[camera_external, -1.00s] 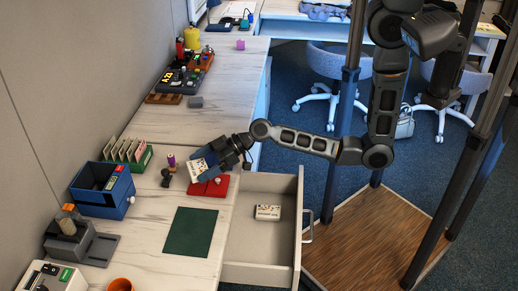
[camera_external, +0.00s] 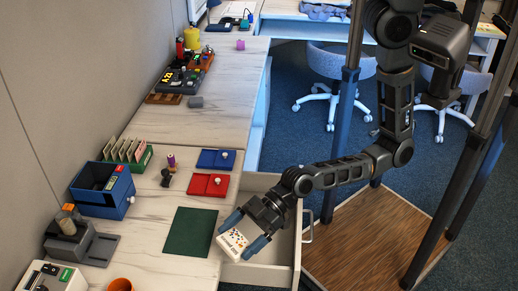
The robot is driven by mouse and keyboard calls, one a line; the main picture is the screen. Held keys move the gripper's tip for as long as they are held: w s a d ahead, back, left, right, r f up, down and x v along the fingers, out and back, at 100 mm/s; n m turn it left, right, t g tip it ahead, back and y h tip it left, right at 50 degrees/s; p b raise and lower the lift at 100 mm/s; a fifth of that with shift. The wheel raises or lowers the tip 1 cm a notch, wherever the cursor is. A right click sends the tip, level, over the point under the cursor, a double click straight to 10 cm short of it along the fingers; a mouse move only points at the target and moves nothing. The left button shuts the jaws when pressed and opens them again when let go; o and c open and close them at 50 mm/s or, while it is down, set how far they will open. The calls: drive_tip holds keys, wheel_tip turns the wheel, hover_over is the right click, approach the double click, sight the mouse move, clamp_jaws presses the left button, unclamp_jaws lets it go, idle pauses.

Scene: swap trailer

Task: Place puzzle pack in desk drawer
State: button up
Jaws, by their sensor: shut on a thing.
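A white pack with small coloured marks (camera_external: 233,244), which looks like the puzzle pack, is between the blue-tipped fingers of my gripper (camera_external: 240,232). My gripper is shut on it and holds it tilted, over the left side of the open desk drawer (camera_external: 262,277), near the desk edge. How high it is above the drawer floor I cannot tell. The drawer is pulled out to the right of the desk. My gripper and wrist cover the middle of the drawer, so its contents there are hidden.
A dark green mat (camera_external: 190,231) lies on the desk left of the drawer. A red tray (camera_external: 206,185) and a blue tray (camera_external: 216,160) lie behind it. A blue box (camera_external: 103,197), a green card holder (camera_external: 140,160) and an orange cup (camera_external: 120,285) stand further left.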

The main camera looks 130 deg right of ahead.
idle(0.4)
